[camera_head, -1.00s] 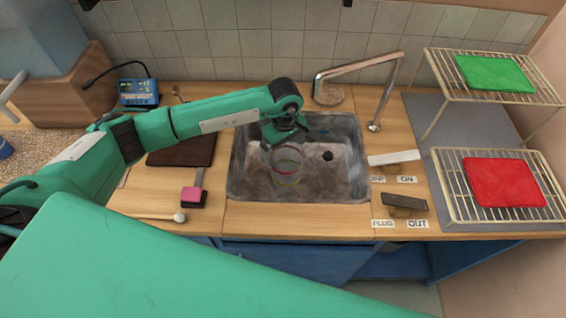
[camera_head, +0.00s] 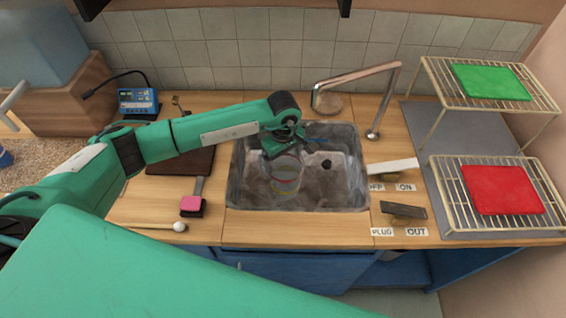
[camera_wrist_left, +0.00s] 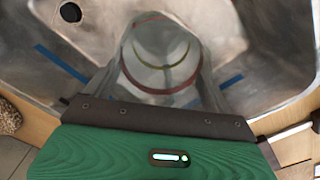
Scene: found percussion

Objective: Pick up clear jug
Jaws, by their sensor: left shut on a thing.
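The clear jug (camera_head: 286,178) is see-through, with thin coloured bands around it. It is over the metal sink (camera_head: 243,199) in the head view, below my left gripper (camera_head: 284,152). In the left wrist view the jug (camera_wrist_left: 165,65) is right in front of the gripper (camera_wrist_left: 155,112), with a red band and a yellow-green band visible. My left gripper is shut on the jug. The fingertips are partly hidden, and I cannot tell whether the jug touches the sink floor. My right gripper is not in view.
A curved tap (camera_head: 355,77) stands behind the sink. A wire rack with a red pad (camera_head: 502,190) and one with a green pad (camera_head: 490,82) are at the right. A pink-headed mallet (camera_head: 192,206) and a stick with a round white tip (camera_head: 179,226) lie left of the sink.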

